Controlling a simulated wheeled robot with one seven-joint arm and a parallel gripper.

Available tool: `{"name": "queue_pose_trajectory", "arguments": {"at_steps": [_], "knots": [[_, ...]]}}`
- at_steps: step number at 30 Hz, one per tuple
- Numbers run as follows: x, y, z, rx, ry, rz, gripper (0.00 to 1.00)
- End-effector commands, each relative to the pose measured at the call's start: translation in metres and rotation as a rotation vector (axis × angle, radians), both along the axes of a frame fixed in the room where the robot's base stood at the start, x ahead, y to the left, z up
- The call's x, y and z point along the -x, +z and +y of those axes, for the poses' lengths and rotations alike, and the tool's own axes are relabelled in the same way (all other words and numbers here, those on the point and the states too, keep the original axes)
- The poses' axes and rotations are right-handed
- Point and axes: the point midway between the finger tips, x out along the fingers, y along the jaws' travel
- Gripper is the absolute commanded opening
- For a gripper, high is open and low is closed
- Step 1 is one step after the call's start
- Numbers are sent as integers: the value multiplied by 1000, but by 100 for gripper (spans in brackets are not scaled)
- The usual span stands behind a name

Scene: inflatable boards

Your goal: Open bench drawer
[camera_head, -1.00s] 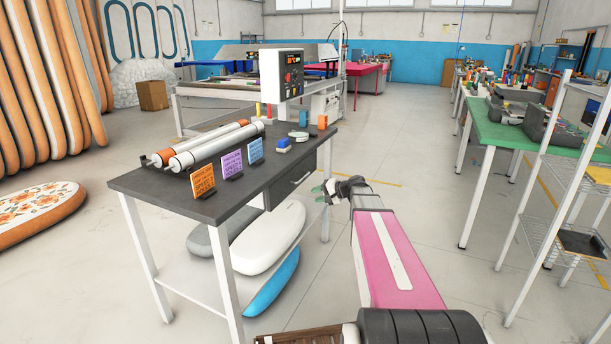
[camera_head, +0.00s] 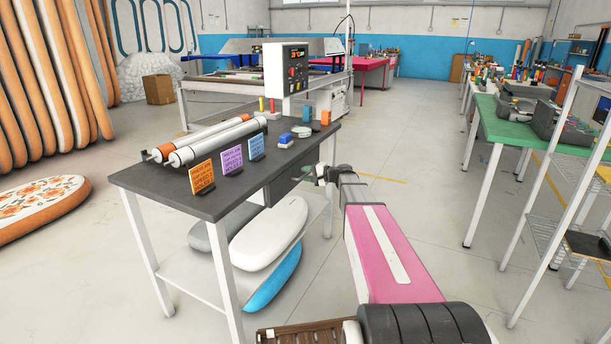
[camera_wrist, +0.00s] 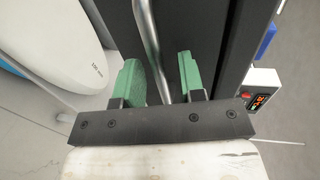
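The dark bench (camera_head: 232,197) stands left of my arm, and its dark drawer (camera_head: 283,184) is in the side facing me. The drawer front (camera_wrist: 205,30) fills the middle of the wrist view. Its metal bar handle (camera_wrist: 151,42) runs between the two green fingers of my gripper (camera_wrist: 160,80). The fingers are apart, with a gap on both sides of the handle. In the head view my gripper (camera_head: 322,174) is at the drawer front, and the handle is mostly hidden there. I cannot see the drawer standing out from the bench.
White and blue boards (camera_head: 268,236) lie on the shelf below the bench top. Rollers (camera_head: 210,140), sign cards (camera_head: 202,176) and a blue block (camera_head: 286,139) sit on top. A green table (camera_head: 500,124) and a wire rack (camera_head: 545,235) stand at right. Floor between is clear.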

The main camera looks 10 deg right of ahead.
Motion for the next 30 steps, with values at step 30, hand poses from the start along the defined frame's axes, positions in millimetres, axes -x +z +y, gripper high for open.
{"name": "queue_pose_trajectory", "arguments": {"at_steps": [30], "knots": [[8,-2,-9,0,-1,1,0]]}}
